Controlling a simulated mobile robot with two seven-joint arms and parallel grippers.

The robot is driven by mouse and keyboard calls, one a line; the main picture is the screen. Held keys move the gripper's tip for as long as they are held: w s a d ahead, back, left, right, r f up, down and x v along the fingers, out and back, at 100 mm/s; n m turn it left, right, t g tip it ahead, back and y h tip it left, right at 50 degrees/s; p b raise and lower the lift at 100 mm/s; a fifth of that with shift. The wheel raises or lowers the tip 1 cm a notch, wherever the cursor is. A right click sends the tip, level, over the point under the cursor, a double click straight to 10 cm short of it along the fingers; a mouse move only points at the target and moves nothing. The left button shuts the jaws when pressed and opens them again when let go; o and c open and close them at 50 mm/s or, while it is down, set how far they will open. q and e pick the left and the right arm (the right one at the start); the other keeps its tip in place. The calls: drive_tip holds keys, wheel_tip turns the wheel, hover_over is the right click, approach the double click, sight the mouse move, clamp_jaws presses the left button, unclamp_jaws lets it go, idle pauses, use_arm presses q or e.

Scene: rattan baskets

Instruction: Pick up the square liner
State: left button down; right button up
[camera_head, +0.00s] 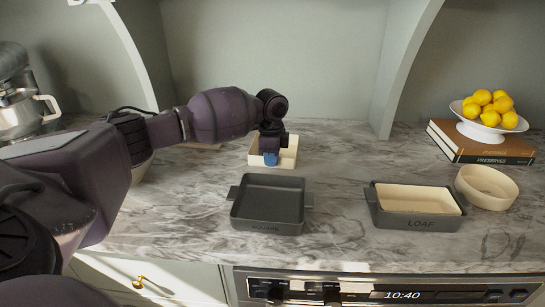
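The square liner (290,154), cream coloured and shallow, lies on the marble counter behind the dark square dish. My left gripper (270,158) points down over the liner, its blue tip at or inside the left part. The gripper and wrist hide part of the liner. I cannot tell whether the fingers are open or shut, or whether they touch the liner. The dark square dish (268,222), with a side handle at each end, stands empty in front. My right gripper is not in view.
A dark dish marked LOAF (419,224) holds a cream liner (418,200). A round cream liner (487,204) sits beside it. Books (480,150) carry a white bowl (487,131) of lemons. A mixer (18,95) stands far left. The counter between the two dishes is clear.

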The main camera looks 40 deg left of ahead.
use_arm(q)
wheel_tip(320, 180, up, 20)
drive_tip(key=p, duration=0.2)
idle(1.0)
